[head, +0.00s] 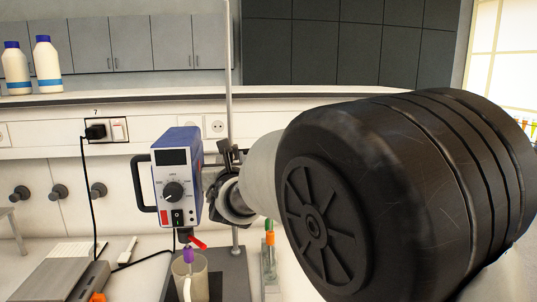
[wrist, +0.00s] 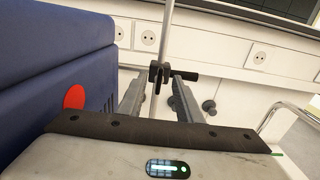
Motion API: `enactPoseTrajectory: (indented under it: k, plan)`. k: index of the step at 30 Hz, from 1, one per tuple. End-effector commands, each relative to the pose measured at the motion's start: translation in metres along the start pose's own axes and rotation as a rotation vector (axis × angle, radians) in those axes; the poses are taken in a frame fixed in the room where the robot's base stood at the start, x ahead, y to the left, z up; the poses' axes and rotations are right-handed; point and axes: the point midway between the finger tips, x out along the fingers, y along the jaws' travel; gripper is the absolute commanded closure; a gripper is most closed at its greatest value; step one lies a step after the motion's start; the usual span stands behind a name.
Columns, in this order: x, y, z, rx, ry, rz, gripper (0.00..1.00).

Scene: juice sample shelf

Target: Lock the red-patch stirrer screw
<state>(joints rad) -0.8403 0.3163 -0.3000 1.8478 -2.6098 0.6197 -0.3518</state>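The stirrer (head: 176,180) is a blue housing with a pale front, a dial and a black side handle. It hangs on a vertical metal rod (head: 229,75). In the wrist view its blue side (wrist: 50,55) carries a round red patch (wrist: 74,97). A black clamp screw (wrist: 184,75) with a bar-like handle sits at the rod, at the fingertips. My gripper (wrist: 163,80) is open, with its two fingers apart on either side of the screw's middle; contact cannot be told. In the head view my arm hides much of the gripper and the screw.
A beaker (head: 196,278) with a purple-topped item stands below the stirrer, with a red lever (head: 197,242) above it. An orange-capped bottle (head: 269,262) stands right of the rod. A grey device (head: 62,280) and black cable are at left. Two white bottles (head: 47,65) stand on the shelf.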

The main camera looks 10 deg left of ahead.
Motion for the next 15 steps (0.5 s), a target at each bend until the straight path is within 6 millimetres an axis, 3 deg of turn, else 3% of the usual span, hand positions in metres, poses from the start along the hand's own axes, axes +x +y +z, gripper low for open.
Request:
enactPoseTrajectory:
  k: [6,15]
  plan:
    - [0.026,0.000,0.000,0.000,0.000,0.000,0.68]
    - [0.031,0.000,0.000,0.002,0.000,0.000,0.68]
